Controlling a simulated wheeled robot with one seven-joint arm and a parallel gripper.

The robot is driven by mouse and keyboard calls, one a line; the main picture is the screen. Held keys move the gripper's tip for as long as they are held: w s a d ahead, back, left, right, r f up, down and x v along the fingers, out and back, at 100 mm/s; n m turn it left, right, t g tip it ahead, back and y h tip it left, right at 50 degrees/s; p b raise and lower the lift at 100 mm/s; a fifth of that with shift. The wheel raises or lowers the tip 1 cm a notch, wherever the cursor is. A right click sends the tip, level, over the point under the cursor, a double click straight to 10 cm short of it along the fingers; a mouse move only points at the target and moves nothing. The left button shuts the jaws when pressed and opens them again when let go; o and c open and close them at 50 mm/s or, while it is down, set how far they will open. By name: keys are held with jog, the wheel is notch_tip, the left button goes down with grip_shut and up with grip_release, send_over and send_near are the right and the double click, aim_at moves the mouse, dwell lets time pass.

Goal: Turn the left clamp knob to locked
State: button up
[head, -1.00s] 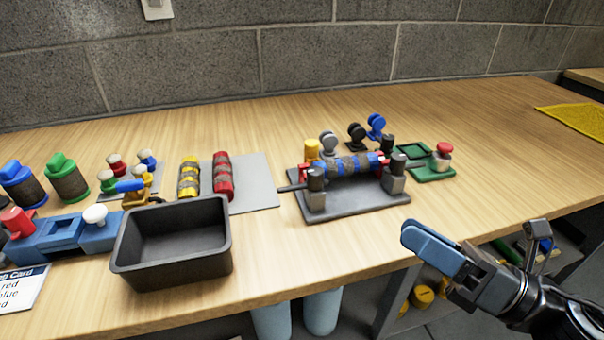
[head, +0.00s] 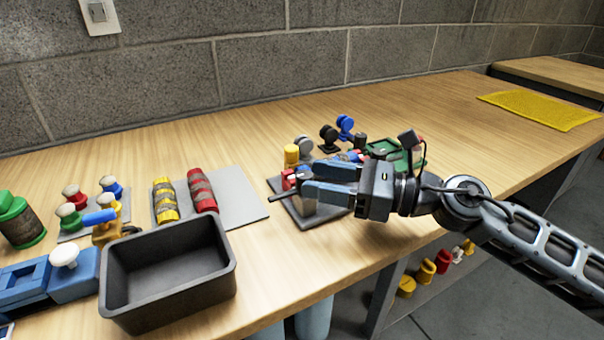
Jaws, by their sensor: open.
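The clamp fixture has a dark base plate (head: 284,193) on the bench. My gripper (head: 308,180) reaches in from the right above the fixture. Its two blue fingers are apart, at the left clamp's top. The fingers hide the knob's top, and I cannot tell whether they touch it. My gripper also hides most of the striped roller and the right clamp.
A yellow-topped post (head: 291,155) stands close behind the fingertips. Grey, black and blue (head: 345,125) round-headed pieces stand behind the fixture, and a green tray (head: 383,148) lies behind my gripper. A black bin (head: 170,270) is at front left.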

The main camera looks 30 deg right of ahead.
aim_at(304, 174)
jog(key=shift+x, duration=1.75)
jog(key=c, duration=0.9)
